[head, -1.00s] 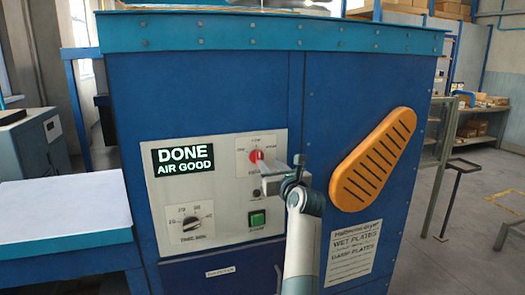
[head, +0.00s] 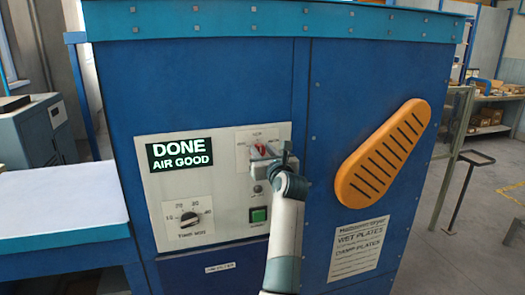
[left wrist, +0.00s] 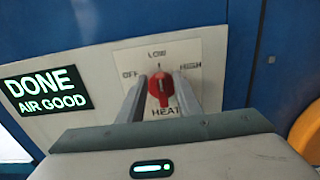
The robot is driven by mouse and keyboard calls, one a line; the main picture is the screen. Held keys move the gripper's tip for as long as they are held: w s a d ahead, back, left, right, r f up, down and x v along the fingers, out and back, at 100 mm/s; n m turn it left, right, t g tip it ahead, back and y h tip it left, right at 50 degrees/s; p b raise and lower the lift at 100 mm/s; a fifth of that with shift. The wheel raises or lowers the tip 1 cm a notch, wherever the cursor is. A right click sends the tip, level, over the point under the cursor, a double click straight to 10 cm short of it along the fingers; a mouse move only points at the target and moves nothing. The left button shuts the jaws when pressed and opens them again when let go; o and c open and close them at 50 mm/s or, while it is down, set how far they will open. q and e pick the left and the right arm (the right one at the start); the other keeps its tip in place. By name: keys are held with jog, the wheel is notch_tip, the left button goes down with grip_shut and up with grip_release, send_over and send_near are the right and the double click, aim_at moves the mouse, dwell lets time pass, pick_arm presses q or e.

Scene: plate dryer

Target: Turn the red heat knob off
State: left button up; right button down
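The red heat knob (left wrist: 160,90) sits on the white panel between OFF on the left, LOW above and HIGH on the right, with HEAT below. Its pale mark points up, about at LOW. My left gripper (left wrist: 160,84) is at the panel, one finger on each side of the knob. The fingers stand apart; I cannot tell whether they touch the knob. In the head view the knob (head: 257,150) is partly hidden by my left gripper (head: 263,155). My right gripper is not in view.
The panel (head: 228,205) also bears a lit display (head: 180,154) reading DONE, AIR GOOD, a black timer knob (head: 189,219) and a green button (head: 258,214). An orange slotted cover (head: 383,155) is on the right. A pale-topped table (head: 60,205) stands at left.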

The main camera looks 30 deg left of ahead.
pick_arm(q)
grip_shut()
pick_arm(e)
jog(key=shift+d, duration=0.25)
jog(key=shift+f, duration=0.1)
